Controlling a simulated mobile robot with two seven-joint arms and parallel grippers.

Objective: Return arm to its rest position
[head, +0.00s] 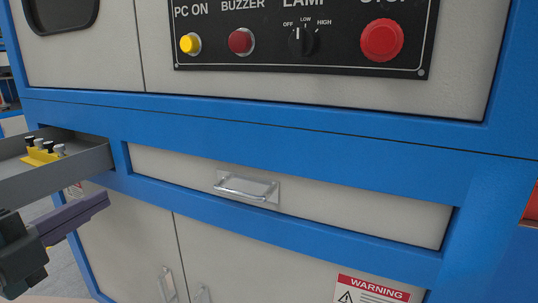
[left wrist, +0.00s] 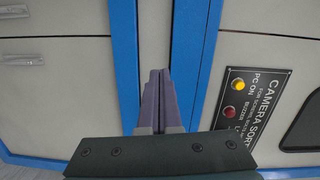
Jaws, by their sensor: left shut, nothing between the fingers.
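My left gripper (head: 100,203) is at the lower left of the head view, its purple-grey fingers pointing right, beneath an open grey drawer or tray (head: 85,165). In the left wrist view the left gripper (left wrist: 160,72) has its two fingers together and empty, in front of the blue-framed cabinet. I cannot tell from these views whether the fingers touch anything. My right gripper is in neither view.
The cabinet has a control panel (head: 300,35) with buttons and a knob, and a closed drawer with a metal handle (head: 247,188). The open tray holds a yellow block (head: 40,156) with several small pieces. Lower doors have handles (head: 167,284).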

